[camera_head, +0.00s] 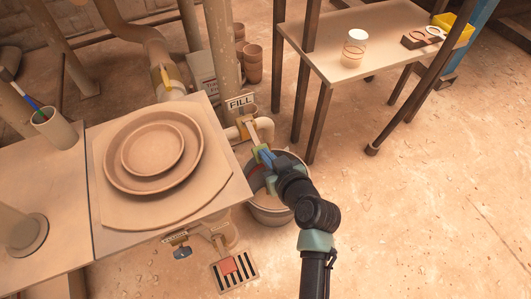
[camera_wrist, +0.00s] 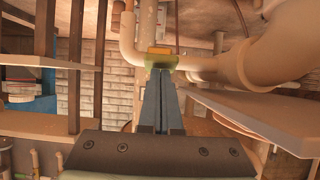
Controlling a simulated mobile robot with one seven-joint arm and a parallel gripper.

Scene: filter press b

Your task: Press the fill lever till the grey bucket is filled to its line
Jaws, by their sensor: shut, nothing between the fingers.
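The grey bucket (camera_head: 268,216) stands on the floor under the fill pipe, right of the stone-topped table. My arm and gripper cover much of its mouth, so I cannot tell its liquid level or see its line. The FILL sign (camera_head: 240,102) hangs on the pipe above. A pale fill lever (camera_head: 253,136) sticks out below the sign, by the spout. My gripper (camera_head: 262,152) is shut and empty, with its tips at or very near the lever's end. In the wrist view the shut fingers (camera_wrist: 161,88) point at a yellow-green fitting (camera_wrist: 160,57) on the pipe; contact is unclear.
Round tan plates (camera_head: 150,155) lie on the table at left. The floor at right is clear.

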